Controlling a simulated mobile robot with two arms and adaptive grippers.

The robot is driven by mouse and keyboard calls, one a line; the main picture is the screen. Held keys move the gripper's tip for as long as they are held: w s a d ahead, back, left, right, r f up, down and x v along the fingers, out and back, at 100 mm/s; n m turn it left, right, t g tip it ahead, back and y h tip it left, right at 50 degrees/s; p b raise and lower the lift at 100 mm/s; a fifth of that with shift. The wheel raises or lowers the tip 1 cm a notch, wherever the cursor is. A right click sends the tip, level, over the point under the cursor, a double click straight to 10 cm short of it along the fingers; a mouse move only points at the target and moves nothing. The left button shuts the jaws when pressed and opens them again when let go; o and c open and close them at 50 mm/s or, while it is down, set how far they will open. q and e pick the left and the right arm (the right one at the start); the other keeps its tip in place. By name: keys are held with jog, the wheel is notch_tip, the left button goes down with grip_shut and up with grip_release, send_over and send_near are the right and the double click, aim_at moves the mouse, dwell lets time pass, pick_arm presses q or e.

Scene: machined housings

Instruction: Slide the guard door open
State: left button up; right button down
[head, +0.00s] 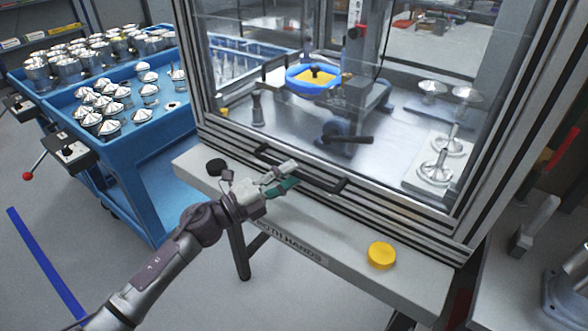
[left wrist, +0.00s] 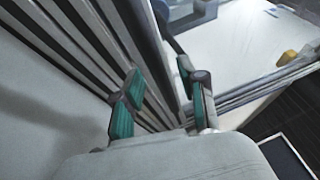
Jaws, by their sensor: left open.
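The guard door (head: 290,110) is a large clear panel in a ribbed metal frame on a machine enclosure, and it covers the front opening. A black bar handle (head: 325,186) runs along its lower frame. In the left wrist view, the handle (left wrist: 174,44) comes down between and just beyond my fingers. My left gripper (head: 289,176) is open at the left part of the handle, its fingers pointing at the frame. In the left wrist view, the left gripper (left wrist: 160,88) has its teal-padded fingers apart. Whether either finger touches the handle cannot be told. My right gripper is out of view.
A pale ledge (head: 340,265) below the door carries a yellow button (head: 382,255) and a black knob (head: 216,167). A blue cart (head: 150,135) with several metal parts stands at left. Behind the glass are a blue-rimmed fixture (head: 312,80) and metal parts on a white plate (head: 425,183).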

pick_arm(q)
jog(key=shift+x, duration=0.85)
jog(key=shift+c, duration=0.3)
grip_shut()
